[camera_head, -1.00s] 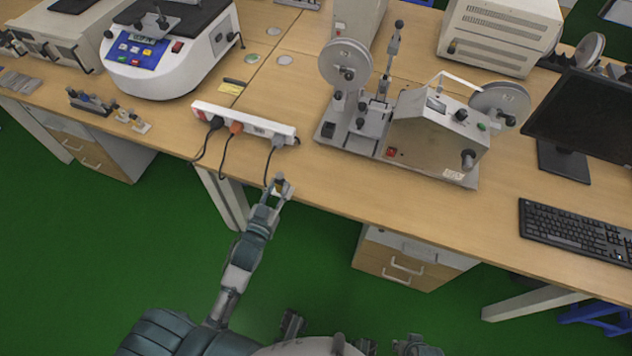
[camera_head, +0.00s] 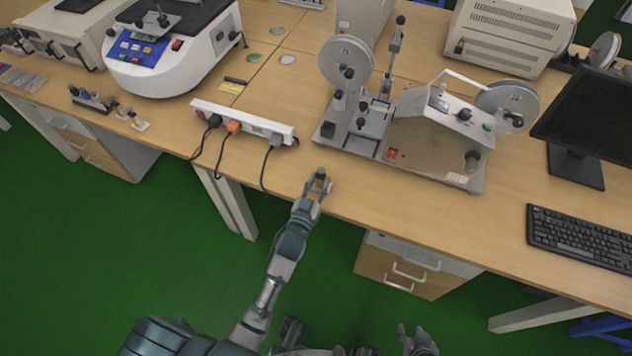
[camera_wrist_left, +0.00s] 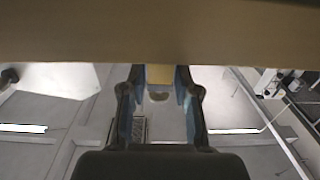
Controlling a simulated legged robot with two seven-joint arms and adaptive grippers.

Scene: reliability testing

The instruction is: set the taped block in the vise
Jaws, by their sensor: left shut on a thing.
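My left gripper (camera_head: 318,183) is over the front edge of the table, in front of the bench machine with two reels. In the left wrist view its two fingers with blue pads (camera_wrist_left: 158,100) are shut on a small tan and grey block (camera_wrist_left: 158,75), probably the taped block. The gripper mostly hides the block in the head view. My right gripper (camera_head: 415,338) is low at the bottom edge of the head view, below the table; its opening is unclear. I cannot single out the vise; small grey clamp-like parts (camera_head: 372,122) sit on the reel machine.
The reel machine (camera_head: 440,140) stands behind and right of my left gripper. A white power strip (camera_head: 243,121) with hanging cables lies to its left. A monitor (camera_head: 590,120) and keyboard (camera_head: 580,237) are at the right. The wooden tabletop (camera_head: 400,205) is bare along the front edge.

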